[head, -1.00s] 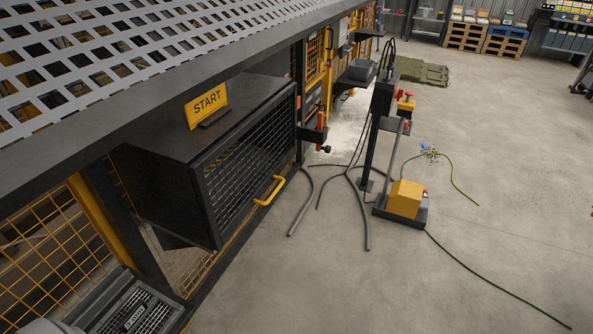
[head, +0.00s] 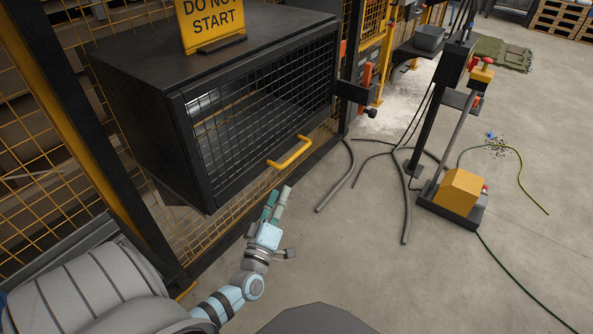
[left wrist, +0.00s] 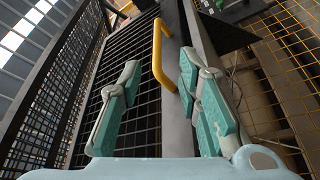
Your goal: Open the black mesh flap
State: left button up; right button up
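The black mesh flap (head: 255,120) is shut on the front of a black box (head: 130,105). A yellow handle (head: 290,153) sits on the flap's lower frame. My left gripper (head: 276,200) is just below and in front of the handle. In the left wrist view the left gripper (left wrist: 155,105) is open, with its teal fingers spread apart. The yellow handle (left wrist: 158,58) appears beyond and between the fingertips, and no contact shows. The mesh flap (left wrist: 130,60) lies behind it. My right gripper is not in view.
A yellow sign (head: 211,22) stands on top of the box. Yellow mesh fencing (head: 40,150) is at the left. A black stand with a yellow block (head: 459,190) is at the right, with cables and hoses on the floor (head: 405,215).

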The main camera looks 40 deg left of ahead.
aim_at(296, 153)
pick_arm(q)
jog(key=b+x, duration=0.2)
jog(key=x, duration=1.1)
jog(key=shift+s+r, duration=0.1)
jog(key=shift+r, duration=0.1)
jog(key=shift+w+a+r, duration=0.15)
jog(key=shift+w+a, duration=0.05)
jog(key=shift+w, duration=0.3)
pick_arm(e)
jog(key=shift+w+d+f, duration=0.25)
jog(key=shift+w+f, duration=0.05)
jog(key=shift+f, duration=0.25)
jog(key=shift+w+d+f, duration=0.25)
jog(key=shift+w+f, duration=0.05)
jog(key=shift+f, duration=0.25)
pick_arm(q)
grip_shut()
